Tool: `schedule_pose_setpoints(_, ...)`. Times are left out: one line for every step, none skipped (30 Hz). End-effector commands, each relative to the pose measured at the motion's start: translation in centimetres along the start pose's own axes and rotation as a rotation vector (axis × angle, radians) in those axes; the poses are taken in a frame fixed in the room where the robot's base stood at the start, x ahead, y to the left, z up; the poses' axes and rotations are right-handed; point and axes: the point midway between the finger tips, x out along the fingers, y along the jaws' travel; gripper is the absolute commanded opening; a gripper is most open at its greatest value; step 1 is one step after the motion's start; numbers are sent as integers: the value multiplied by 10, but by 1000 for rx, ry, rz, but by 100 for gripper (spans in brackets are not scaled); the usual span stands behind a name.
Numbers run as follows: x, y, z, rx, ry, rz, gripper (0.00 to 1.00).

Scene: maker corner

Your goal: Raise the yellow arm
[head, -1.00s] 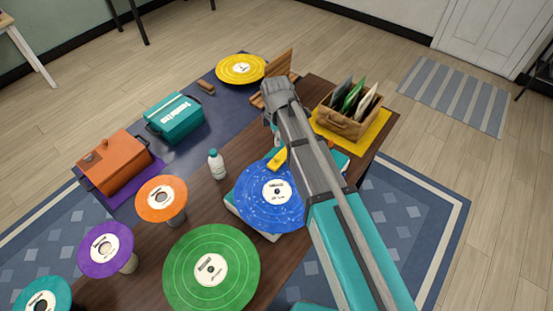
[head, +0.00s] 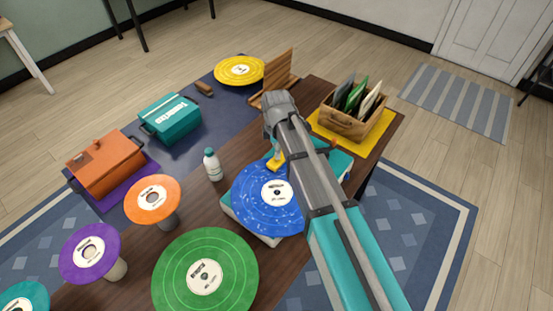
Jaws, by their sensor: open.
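The yellow arm (head: 274,164) shows as a short yellow piece over the far edge of a blue speckled record (head: 262,204). My arm crosses the view from the bottom right and covers the player's right side and the rest of the yellow arm. A small pale piece stands just above the yellow one; I cannot tell what it is. My gripper is hidden behind my arm's links, so its distance from the yellow arm cannot be seen.
A small bottle (head: 211,165) stands left of the player. A green record (head: 180,277) lies in front. Orange (head: 136,207) and purple (head: 72,262) discs stand on posts at left. A wooden crate of sleeves (head: 340,120) sits on a yellow mat at back right.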

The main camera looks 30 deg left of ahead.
Motion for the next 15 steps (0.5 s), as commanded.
schedule_pose_setpoints(8, 0, 0, 0, 0, 0, 62)
schedule_pose_setpoints(10, 0, 0, 0, 0, 0, 62)
schedule_pose_setpoints(14, 0, 0, 0, 0, 0, 62)
schedule_pose_setpoints(16, 0, 0, 0, 0, 0, 62)
schedule_pose_setpoints(18, 0, 0, 0, 0, 0, 62)
schedule_pose_setpoints(20, 0, 0, 0, 0, 0, 62)
schedule_pose_setpoints(22, 0, 0, 0, 0, 0, 62)
schedule_pose_setpoints(24, 0, 0, 0, 0, 0, 62)
schedule_pose_setpoints(26, 0, 0, 0, 0, 0, 62)
schedule_pose_setpoints(27, 0, 0, 0, 0, 0, 62)
schedule_pose_setpoints(28, 0, 0, 0, 0, 0, 62)
schedule_pose_setpoints(29, 0, 0, 0, 0, 0, 62)
schedule_pose_setpoints(30, 0, 0, 0, 0, 0, 62)
schedule_pose_setpoints(31, 0, 0, 0, 0, 0, 62)
schedule_pose_setpoints(31, 0, 0, 0, 0, 0, 62)
